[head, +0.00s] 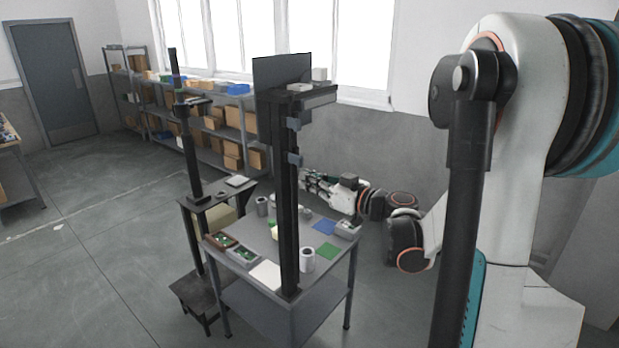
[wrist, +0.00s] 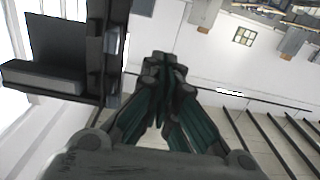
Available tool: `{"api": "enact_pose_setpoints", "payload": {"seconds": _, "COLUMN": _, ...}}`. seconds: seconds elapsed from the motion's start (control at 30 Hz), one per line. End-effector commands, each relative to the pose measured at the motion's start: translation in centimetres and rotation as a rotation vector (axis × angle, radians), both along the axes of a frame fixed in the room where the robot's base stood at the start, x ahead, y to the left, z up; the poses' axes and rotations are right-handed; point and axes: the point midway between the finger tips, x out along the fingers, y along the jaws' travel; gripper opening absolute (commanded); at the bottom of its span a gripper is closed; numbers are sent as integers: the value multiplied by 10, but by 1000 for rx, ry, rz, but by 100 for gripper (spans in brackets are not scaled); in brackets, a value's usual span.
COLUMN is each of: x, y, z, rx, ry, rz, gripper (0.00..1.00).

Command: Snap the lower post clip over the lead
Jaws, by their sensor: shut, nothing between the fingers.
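A dark upright post (head: 284,215) stands on the grey table. It has two grey-blue clips on its right side, an upper one (head: 294,124) and a lower one (head: 295,159). I cannot make out the lead in either view, nor whether the lower clip is open or closed. My gripper (head: 305,177) is just right of the post, a little below the lower clip; I cannot tell whether it touches. In the wrist view my gripper (wrist: 165,66) is shut and empty, with the post (wrist: 106,50) to its left.
The table (head: 262,240) holds grey cylinders, a blue mat (head: 326,227), a green mat (head: 328,250) and trays with green boards (head: 243,254). A monitor (head: 276,72) sits atop the post. A second, thinner column (head: 188,150) stands to the left. Shelves line the back wall.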

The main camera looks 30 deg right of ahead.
Motion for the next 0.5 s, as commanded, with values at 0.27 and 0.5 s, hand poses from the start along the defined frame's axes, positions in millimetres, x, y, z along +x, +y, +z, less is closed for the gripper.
{"api": "enact_pose_setpoints", "payload": {"seconds": 0.27, "x": 22, "y": 0, "z": 2, "rx": 5, "ry": -8, "rz": -5, "gripper": 0}}
{"api": "enact_pose_setpoints", "payload": {"seconds": 0.5, "x": 54, "y": 4, "z": 2, "rx": 5, "ry": -7, "rz": -5, "gripper": 0}}
